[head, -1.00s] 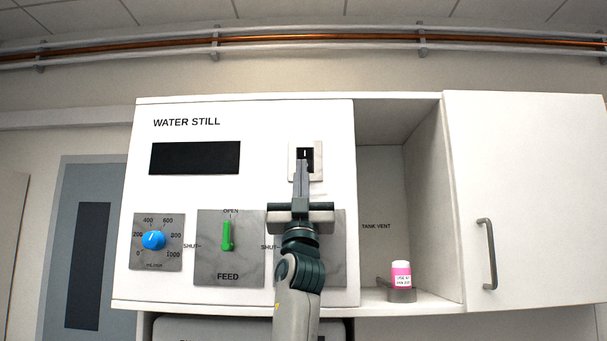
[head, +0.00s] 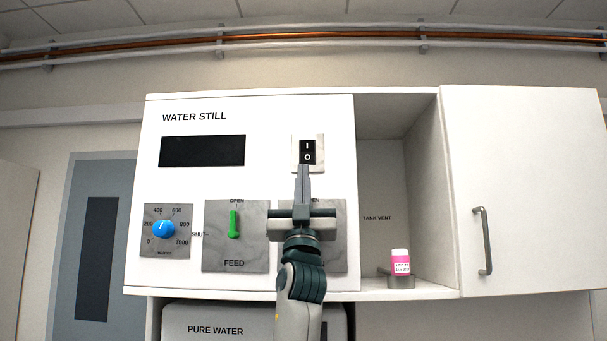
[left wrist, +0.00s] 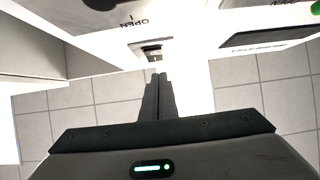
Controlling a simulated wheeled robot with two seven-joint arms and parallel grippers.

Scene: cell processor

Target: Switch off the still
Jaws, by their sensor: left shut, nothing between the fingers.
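The water still (head: 200,280) is a white panel with a dark, blank display (head: 202,151). Its black rocker switch (head: 307,148), marked I above O, sits in a light plate at the upper right; it also shows in the left wrist view (left wrist: 152,52). My left gripper (head: 303,168) is shut and empty, its fingertips just below the switch's O end. I cannot tell whether they touch it. My left arm hides most of the second valve plate (head: 336,258). My right gripper is in neither view.
Left of my arm are a blue dial (head: 163,229) and a green FEED lever (head: 234,224) pointing up at OPEN. A pink-labelled bottle (head: 401,262) stands in the open bay on the right. A white cupboard door (head: 530,190) with a handle is shut beside it.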

